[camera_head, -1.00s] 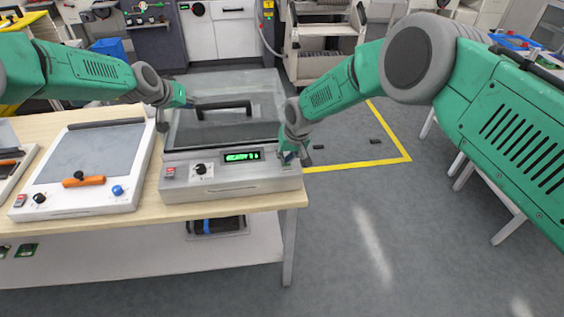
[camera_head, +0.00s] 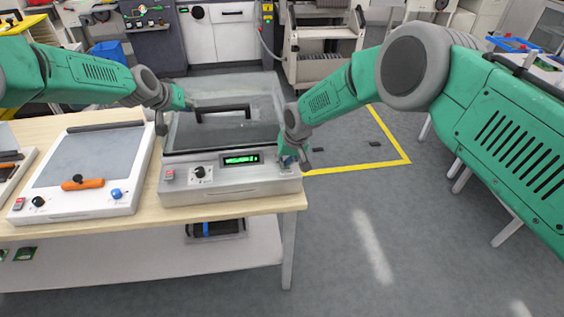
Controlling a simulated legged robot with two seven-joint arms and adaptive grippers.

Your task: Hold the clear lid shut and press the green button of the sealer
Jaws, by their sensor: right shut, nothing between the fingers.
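The sealer (camera_head: 230,186) stands on the wooden bench, with a red switch, a black knob and a lit green display (camera_head: 241,158) showing a bar on its front panel. Its clear lid (camera_head: 255,90) with a black handle (camera_head: 222,109) lies over the chamber and looks down. My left gripper (camera_head: 187,107) is at the lid's left side, close to the handle's left end; its fingers are too small to tell open from shut. My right gripper (camera_head: 292,161) is shut and empty, pointing down at the right end of the front panel. It hides that spot, and I cannot see the green button.
A white flat device (camera_head: 85,170) with an orange handle stands left of the sealer on the bench (camera_head: 145,203). A black item lies on the shelf below.

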